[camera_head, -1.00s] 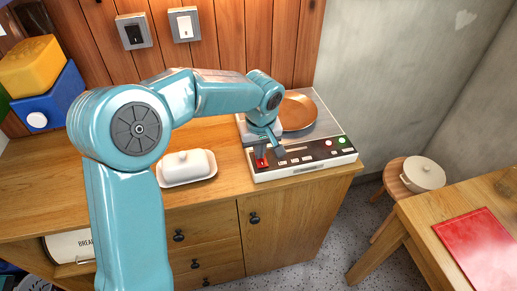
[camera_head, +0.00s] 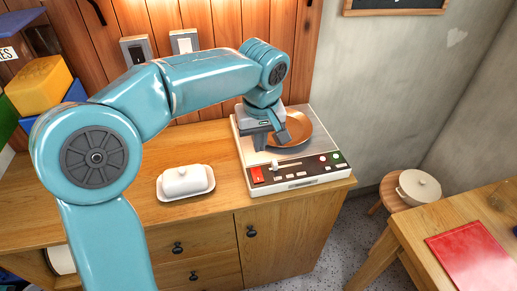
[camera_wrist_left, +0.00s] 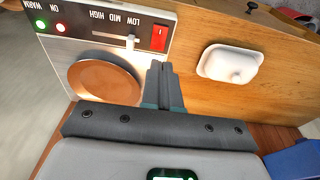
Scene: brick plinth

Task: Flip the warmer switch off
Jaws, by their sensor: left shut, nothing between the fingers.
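The warmer (camera_head: 330,177) stands at the right end of the wooden counter, with a round copper plate (camera_head: 298,130) on top. Its dark front panel carries a red switch (camera_head: 257,174) at the left end, which also shows in the wrist view (camera_wrist_left: 159,38). A green lamp (camera_wrist_left: 40,24) and a red lamp (camera_wrist_left: 60,27), beside the labels WARM and ON, look lit. My left gripper (camera_head: 270,143) is shut and empty. It is above the warmer, behind the red switch and apart from it. The switch's exact tilt is hard to tell. My right gripper is not in view.
A white lidded butter dish (camera_head: 186,183) sits on the counter left of the warmer. A slider knob (camera_head: 275,165) is beside the red switch. Two wall switches (camera_head: 184,41) are behind. A stool with a white pot (camera_head: 418,187) and a table with a red mat (camera_head: 475,257) stand right.

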